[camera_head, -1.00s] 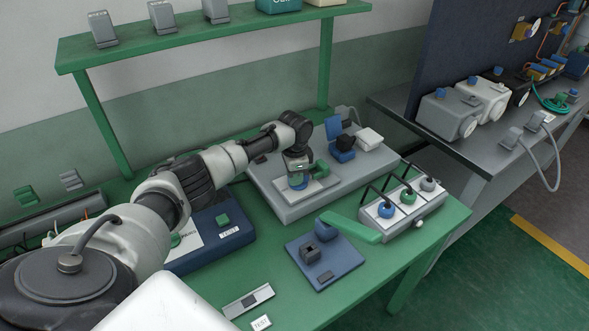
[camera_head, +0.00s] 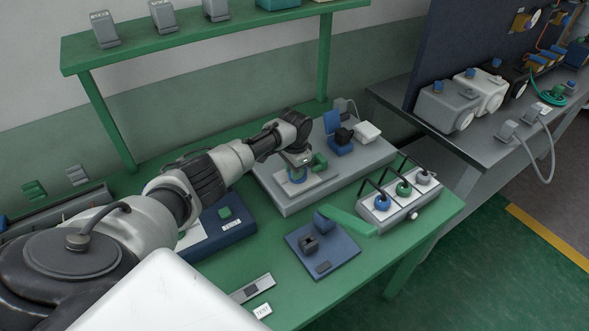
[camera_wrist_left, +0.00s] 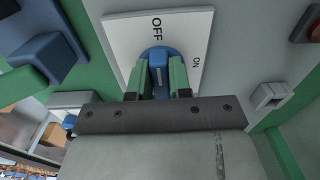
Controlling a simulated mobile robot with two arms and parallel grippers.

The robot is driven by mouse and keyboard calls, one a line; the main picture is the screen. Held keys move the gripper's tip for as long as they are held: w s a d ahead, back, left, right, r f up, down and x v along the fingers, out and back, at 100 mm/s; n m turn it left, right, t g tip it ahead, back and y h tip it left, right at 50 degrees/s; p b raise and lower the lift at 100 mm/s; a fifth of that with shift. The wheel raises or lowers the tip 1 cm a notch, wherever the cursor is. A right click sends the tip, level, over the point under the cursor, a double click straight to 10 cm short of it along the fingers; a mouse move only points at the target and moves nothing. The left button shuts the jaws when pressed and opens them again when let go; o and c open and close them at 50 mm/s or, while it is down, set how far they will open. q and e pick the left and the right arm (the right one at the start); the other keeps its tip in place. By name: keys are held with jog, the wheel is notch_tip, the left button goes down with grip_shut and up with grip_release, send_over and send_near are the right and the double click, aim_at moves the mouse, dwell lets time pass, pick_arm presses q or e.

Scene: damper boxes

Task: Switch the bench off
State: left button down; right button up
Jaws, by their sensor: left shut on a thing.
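The bench switch is a blue rotary knob (camera_wrist_left: 158,62) on a white plate (camera_wrist_left: 118,42) marked OFF and ON in the left wrist view. My left gripper (camera_wrist_left: 157,82) is shut on the knob, with a green finger on each side. The knob's bar lies upright in that view, roughly in line with OFF; ON is to the right. In the head view, my left gripper (camera_head: 297,172) points down at the blue knob on the grey bench box (camera_head: 285,205). The gripper hides part of the knob. My right gripper is not in view.
A blue plate with a green lever (camera_head: 346,222) lies in front. A blue open-lidded socket (camera_head: 338,135) is behind. The green shelf (camera_head: 220,30) stands above the back of the table.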

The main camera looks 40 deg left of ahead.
pick_arm(q)
jog(key=c, duration=1)
grip_release()
jog(key=shift+c, duration=0.2)
notch_tip(320, 180, up, 11)
jog(key=b, duration=0.1)
jog(key=shift+f, duration=0.1)
